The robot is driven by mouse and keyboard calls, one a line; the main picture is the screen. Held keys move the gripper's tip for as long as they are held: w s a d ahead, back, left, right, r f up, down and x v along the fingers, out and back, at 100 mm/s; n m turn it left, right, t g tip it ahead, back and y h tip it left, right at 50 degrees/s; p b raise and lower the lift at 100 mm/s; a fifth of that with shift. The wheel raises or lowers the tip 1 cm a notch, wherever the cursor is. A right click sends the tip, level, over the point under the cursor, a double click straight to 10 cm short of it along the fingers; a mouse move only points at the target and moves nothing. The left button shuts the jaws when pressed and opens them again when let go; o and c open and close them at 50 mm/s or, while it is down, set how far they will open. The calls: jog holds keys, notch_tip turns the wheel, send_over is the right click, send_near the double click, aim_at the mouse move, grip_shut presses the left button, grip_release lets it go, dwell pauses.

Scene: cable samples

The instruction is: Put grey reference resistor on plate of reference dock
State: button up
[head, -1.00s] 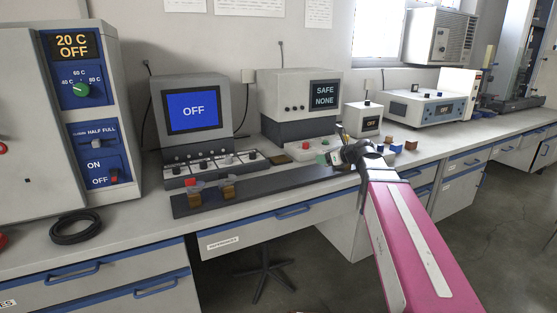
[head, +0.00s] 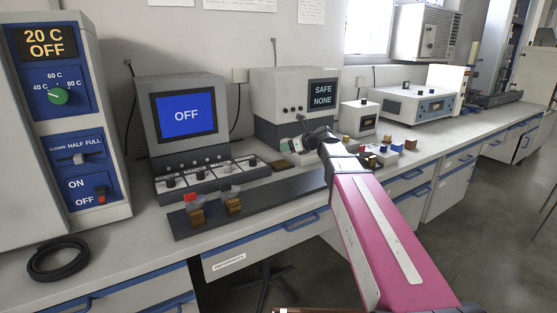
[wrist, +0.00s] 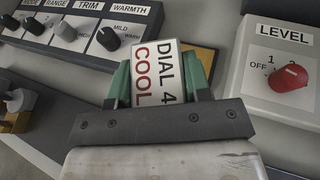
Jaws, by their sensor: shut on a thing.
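My gripper (wrist: 158,92) is shut on a pale grey-white block (wrist: 157,70), which fits the grey reference resistor. Its label reads DIAL 4 COOL. The green fingers stand on its left and right sides. In the head view my gripper (head: 293,146) is over the bench, and the block is too small there to make out. A tan plate (wrist: 201,62) shows behind and right of the block in the wrist view, partly hidden. It also shows in the head view (head: 279,162), between two control boxes. I see no dock name on it.
The WARMTH dial panel (wrist: 105,35) is left of the gripper, and the LEVEL box (wrist: 276,78) with a red knob is right. A SAFE NONE instrument (head: 295,95) stands behind. A dark strip (head: 260,204) with brown blocks lies in front. Several coloured blocks (head: 384,150) lie right.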

send_over(280, 164)
jog(key=f, duration=0.4)
jog(key=shift+w+d+f, duration=0.1)
jog(key=shift+w+f, duration=0.15)
jog(key=shift+f, duration=2.1)
jog(key=shift+f, duration=0.1)
jog(key=o, duration=1)
jog(key=v, duration=1.2)
